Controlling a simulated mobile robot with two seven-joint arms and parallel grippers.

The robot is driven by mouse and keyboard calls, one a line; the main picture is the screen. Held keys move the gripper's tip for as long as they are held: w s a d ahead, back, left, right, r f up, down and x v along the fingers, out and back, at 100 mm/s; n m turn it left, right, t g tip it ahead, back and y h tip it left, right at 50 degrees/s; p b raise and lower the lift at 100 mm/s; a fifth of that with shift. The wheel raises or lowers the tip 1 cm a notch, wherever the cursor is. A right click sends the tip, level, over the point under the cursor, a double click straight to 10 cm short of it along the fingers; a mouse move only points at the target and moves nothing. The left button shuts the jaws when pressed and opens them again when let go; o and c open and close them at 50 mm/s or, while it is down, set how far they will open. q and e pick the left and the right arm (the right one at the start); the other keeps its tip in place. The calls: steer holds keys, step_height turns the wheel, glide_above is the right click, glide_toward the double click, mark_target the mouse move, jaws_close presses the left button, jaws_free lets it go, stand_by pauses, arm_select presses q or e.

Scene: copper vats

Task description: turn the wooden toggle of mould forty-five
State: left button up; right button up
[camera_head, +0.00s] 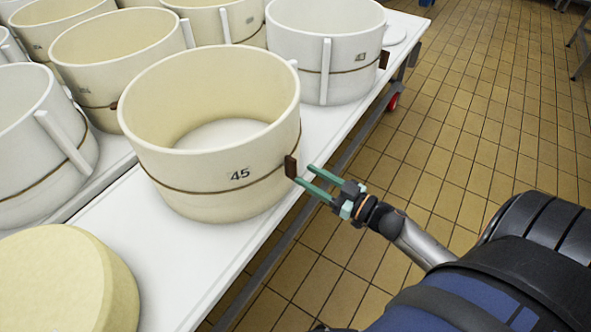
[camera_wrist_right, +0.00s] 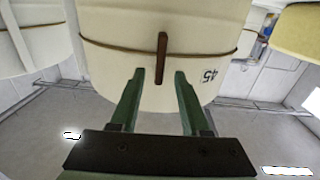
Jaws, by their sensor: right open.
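Mould forty-five (camera_head: 200,180) is a cream, open-topped round mould with a brown cord around it and a black "45" on its side. It stands near the table's edge. Its wooden toggle (camera_head: 290,167) is a small dark brown piece on the cord, to the right of the number. In the right wrist view the toggle (camera_wrist_right: 162,58) stands upright across the cord. My right gripper (camera_head: 304,174) is open, its green fingers pointing at the toggle. In the wrist view its fingertips (camera_wrist_right: 159,72) lie either side of the toggle's lower end; contact cannot be told. My left gripper is not in view.
Several other moulds stand on the white table (camera_head: 170,285), including one with a toggle (camera_head: 384,59) behind at the right. A cheese wheel (camera_head: 75,280) lies at the lower left. The tiled floor (camera_head: 470,130) right of the table is mostly clear.

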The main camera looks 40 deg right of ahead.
mark_target(296, 170)
steer(key=shift+x, duration=2.35)
jaws_close()
